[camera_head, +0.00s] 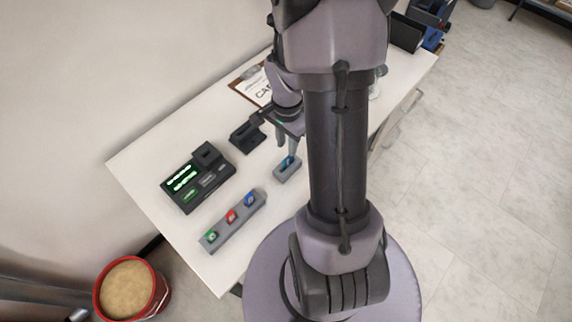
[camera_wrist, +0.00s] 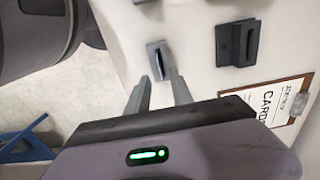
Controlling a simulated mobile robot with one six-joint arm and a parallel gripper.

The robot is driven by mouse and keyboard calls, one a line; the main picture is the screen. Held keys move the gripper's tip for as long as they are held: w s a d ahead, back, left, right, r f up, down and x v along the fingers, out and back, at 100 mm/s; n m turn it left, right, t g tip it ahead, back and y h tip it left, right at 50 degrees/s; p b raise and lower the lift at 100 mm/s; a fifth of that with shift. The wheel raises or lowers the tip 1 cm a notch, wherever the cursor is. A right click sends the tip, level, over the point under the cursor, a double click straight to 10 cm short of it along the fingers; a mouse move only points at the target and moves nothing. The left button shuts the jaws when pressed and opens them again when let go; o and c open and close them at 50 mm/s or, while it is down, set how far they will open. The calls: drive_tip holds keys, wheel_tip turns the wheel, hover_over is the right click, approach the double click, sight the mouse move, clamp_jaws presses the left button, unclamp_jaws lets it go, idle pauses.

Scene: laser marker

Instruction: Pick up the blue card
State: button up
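A small blue card (camera_head: 289,161) stands upright in a small grey slotted holder (camera_head: 284,174) on the white table in the head view. My gripper (camera_head: 286,146) points down at the card from just above the holder. In the wrist view my gripper (camera_wrist: 161,78) shows two fingers apart with an empty gap. The holder (camera_wrist: 158,60) lies just past the fingertips, with a dark slot along its top. The card's blue face is not clear in that view. I cannot tell whether the fingertips touch the card.
A dark slotted block (camera_head: 246,137), also in the wrist view (camera_wrist: 237,43), stands near the holder. A black device with green displays (camera_head: 198,178) and a grey strip with green, red and blue pieces (camera_head: 232,221) stand left. A clipboard (camera_head: 252,86) lies behind.

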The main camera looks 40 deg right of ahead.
sight(288, 157)
drive_tip(key=f+b, duration=0.1)
drive_tip(key=f, duration=0.2)
drive_tip(key=f+b, duration=0.2)
drive_tip(key=f, duration=0.2)
drive_tip(key=shift+d+f, duration=0.2)
drive_tip(key=shift+f, duration=0.1)
drive_tip(key=shift+r, duration=0.2)
clamp_jaws()
idle(0.7)
